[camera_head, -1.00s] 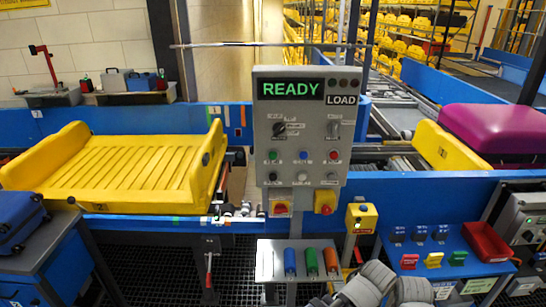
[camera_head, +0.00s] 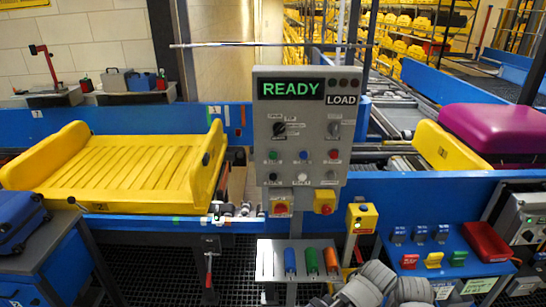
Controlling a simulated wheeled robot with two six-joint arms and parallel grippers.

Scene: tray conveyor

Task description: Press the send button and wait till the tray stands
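A grey control panel (camera_head: 300,100) stands in the middle, with a screen reading READY (camera_head: 291,89) and a LOAD label (camera_head: 342,100). It has a green button (camera_head: 273,155), a blue button (camera_head: 305,155), a red button (camera_head: 333,155) and a lower row with a white button (camera_head: 302,178). The labels are too small to read, so I cannot tell which is the send button. A yellow tray (camera_head: 120,170), empty, rests on the conveyor left of the panel. Grey arm links of mine show at the bottom right of centre. No gripper fingers show.
Below the panel, a small shelf (camera_head: 265,262) holds blue, green and orange handles. A yellow box (camera_head: 361,218) stands right of it. A blue suitcase (camera_head: 18,222) lies on the left. A purple suitcase (camera_head: 495,130) is in another yellow tray (camera_head: 447,150) on the right.

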